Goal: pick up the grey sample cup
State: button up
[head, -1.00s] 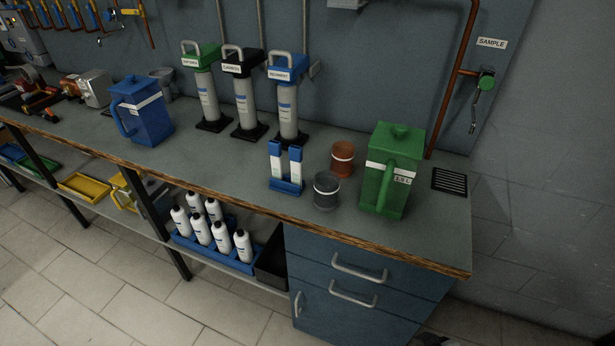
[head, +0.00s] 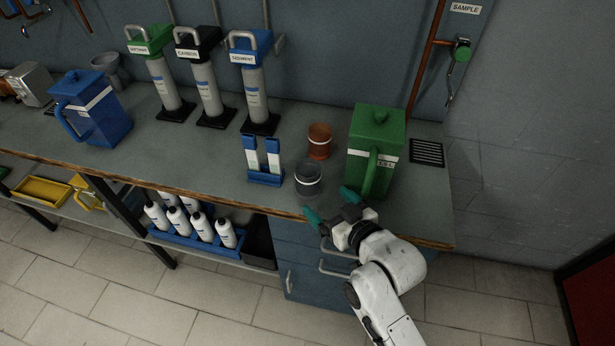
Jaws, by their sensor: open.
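The grey sample cup (head: 308,181) stands upright on the grey bench top, close to the front edge. It is dark grey with a light band around it. My gripper (head: 329,205) is at the bench's front edge, just in front of the cup and slightly to its right. Its two green-tipped fingers are spread apart with nothing between them. The left fingertip is close to the cup's lower side; I cannot tell whether it touches.
A brown cup (head: 319,142) stands just behind the grey one. A green jug (head: 374,152) is close on the right, near my right finger. A blue holder with two strips (head: 264,162) stands left. Three labelled filter columns (head: 207,92) stand behind. The wooden bench edge (head: 215,203) runs below.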

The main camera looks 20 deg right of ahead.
aim_at(315, 188)
jog(key=w, duration=0.4)
jog(key=shift+w+a+p, duration=0.15)
jog(key=shift+a+p, duration=0.15)
jog(key=shift+p, duration=0.05)
jog(key=shift+x, duration=2.65)
jog(key=shift+c, duration=0.4)
jog(key=c, duration=0.9)
jog(key=shift+c, duration=0.2)
jog(key=shift+r, duration=0.15)
